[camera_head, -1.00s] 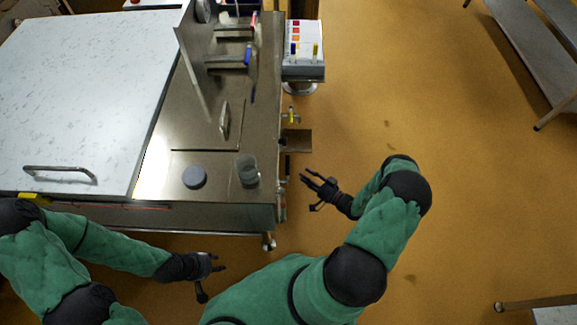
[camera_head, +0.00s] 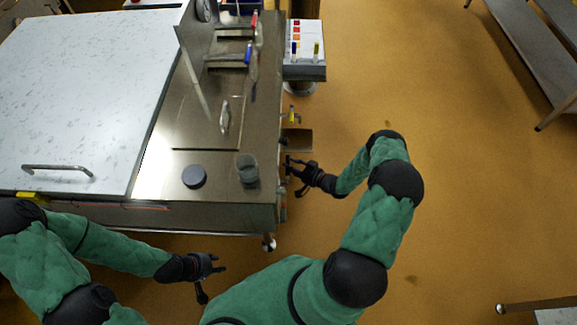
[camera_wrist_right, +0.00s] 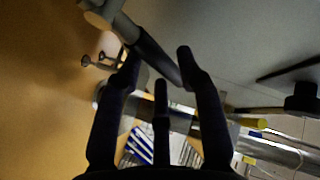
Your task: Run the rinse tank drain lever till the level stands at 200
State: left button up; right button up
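The drain lever shows in the right wrist view as a pale metal bar with a dark grip (camera_wrist_right: 155,58), running diagonally out from the tank side. My right gripper (camera_head: 289,175) is at the right side of the steel unit (camera_head: 215,218), next to the lever. In the right wrist view, its spread fingers (camera_wrist_right: 160,65) stand on either side of the grip; whether they touch it cannot be told. My left gripper (camera_head: 220,270) is open and empty in front of the unit. No readable level shows in these views.
A glass beaker (camera_head: 248,170) and a grey round lid (camera_head: 194,176) stand on the steel top. A small brass tap (camera_head: 293,115) and a stand with a colour chart (camera_head: 304,45) are on the right side.

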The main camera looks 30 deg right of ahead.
jog(key=shift+x, duration=0.95)
grip_shut()
